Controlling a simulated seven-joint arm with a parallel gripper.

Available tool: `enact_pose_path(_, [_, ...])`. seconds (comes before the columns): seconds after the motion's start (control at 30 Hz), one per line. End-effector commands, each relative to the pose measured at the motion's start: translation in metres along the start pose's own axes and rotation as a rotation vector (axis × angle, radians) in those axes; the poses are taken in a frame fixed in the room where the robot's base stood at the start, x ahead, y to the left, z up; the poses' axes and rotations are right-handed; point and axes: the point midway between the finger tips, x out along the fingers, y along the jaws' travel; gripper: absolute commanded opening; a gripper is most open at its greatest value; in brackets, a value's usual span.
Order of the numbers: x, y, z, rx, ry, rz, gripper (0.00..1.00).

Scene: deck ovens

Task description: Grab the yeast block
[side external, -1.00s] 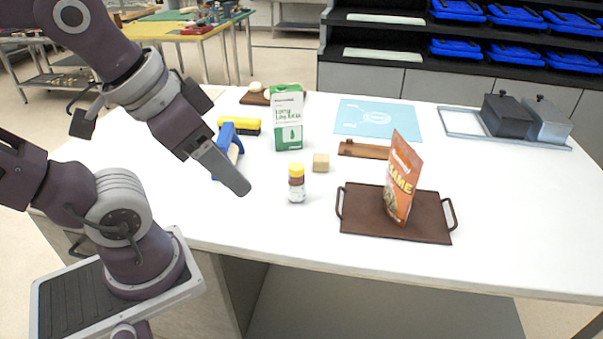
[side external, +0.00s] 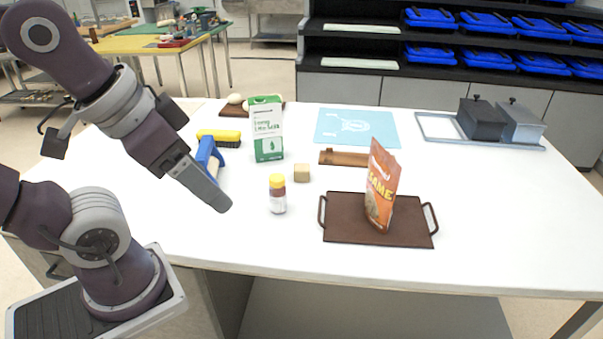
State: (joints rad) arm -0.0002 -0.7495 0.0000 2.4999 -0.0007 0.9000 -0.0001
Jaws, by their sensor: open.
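The yeast block, seen as a small tan cube (side external: 302,173), sits on the white table behind and to the right of a small yellow-capped bottle (side external: 278,196). My gripper (side external: 222,206) is in the air over the left part of the table, pointing down and to the right. It is left of the bottle and the cube, apart from both. It is open and empty, though the gap between its fingers does not show from this side.
A green-and-white milk carton (side external: 267,130) stands behind the cube. A dark tray (side external: 345,231) holds an upright orange packet (side external: 381,188) at right. A blue-handled tool (side external: 207,153) and yellow brush (side external: 222,137) lie left. A brown wooden piece (side external: 342,158) lies behind.

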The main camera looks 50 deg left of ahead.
Motion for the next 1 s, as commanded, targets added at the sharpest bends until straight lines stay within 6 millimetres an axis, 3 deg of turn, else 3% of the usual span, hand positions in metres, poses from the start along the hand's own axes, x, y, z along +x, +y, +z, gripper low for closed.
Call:
enact_pose_path(0.07, [0.002, 0.002, -0.004, -0.042, -0.027, 0.012, 0.69])
enact_pose_path(0.17, [0.015, 0.013, -0.025, -0.238, -0.141, 0.075, 0.69])
enact_pose_path(0.27, [0.041, 0.02, -0.068, -0.589, -0.3, 0.183, 0.69])
enact_pose_path(0.33, [0.067, 0.012, -0.105, -0.872, -0.4, 0.268, 0.69])
enact_pose_path(0.47, [0.132, -0.04, -0.172, -1.447, -0.543, 0.442, 0.69])
enact_pose_path(0.57, [0.19, -0.11, -0.203, -1.883, -0.598, 0.583, 0.69])
enact_pose_path(0.6, [0.211, -0.139, -0.207, -2.036, -0.605, 0.636, 0.69])
enact_pose_path(0.7, [0.252, -0.2, -0.204, -2.333, -0.603, 0.744, 0.69])
enact_pose_path(0.8, [0.275, -0.235, -0.197, -2.496, -0.591, 0.81, 0.69])
enact_pose_path(1.0, [0.309, -0.246, -0.178, -2.551, -0.588, 0.83, 0.69])
